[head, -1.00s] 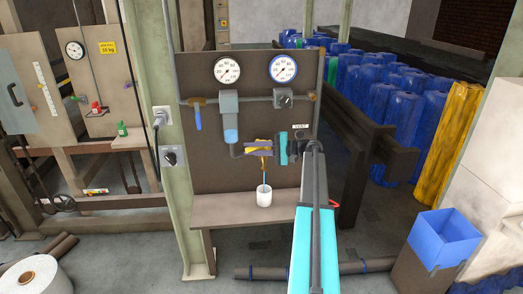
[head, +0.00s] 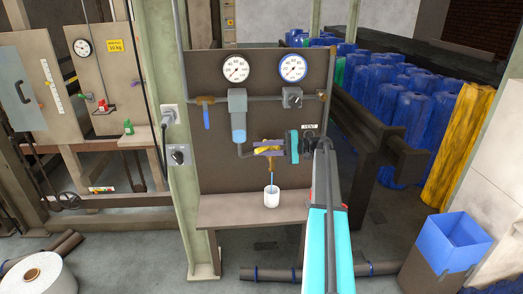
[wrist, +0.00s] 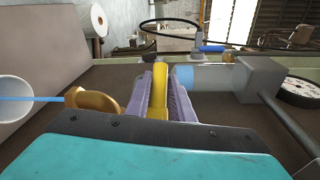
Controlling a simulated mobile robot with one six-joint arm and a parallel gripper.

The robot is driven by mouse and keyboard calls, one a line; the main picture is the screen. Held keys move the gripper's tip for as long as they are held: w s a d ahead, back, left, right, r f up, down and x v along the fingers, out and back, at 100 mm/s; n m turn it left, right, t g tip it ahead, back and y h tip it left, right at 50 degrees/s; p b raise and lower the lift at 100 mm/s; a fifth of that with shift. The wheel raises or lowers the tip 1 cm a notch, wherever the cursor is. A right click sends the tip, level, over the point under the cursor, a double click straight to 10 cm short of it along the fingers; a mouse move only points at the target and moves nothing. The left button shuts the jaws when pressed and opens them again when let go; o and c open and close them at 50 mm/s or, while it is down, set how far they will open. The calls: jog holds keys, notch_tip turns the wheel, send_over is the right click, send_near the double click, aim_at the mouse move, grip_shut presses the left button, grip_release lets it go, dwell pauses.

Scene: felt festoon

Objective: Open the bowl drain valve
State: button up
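The drain valve's yellow lever (wrist: 160,88) runs between my gripper's two fingers (wrist: 160,98) in the wrist view, with a finger close against each side. In the head view my gripper (head: 268,148) reaches in from the right at the valve, partly hiding the lever (head: 265,150). The pale blue filter bowl (head: 239,126) hangs above and left of the valve; it also shows in the wrist view (wrist: 183,77). A brass fitting (wrist: 92,101) sits beside the fingers. A thin blue line (wrist: 42,100) runs from it into the white cup (head: 271,197).
The cup stands on a brown shelf (head: 225,210) below the panel (head: 205,165). Two gauges (head: 236,68) (head: 293,67), a blue-handled valve (head: 206,115) and a dark regulator (head: 292,97) are above. A green post (head: 195,190) stands left; a bin with a blue rim (head: 452,240) stands right.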

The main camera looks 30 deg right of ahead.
aim_at(266, 149)
jog(key=o, duration=0.3)
jog(key=shift+d, duration=0.1)
jog(key=shift+b+v, duration=0.9)
jog(key=shift+v, duration=2.75)
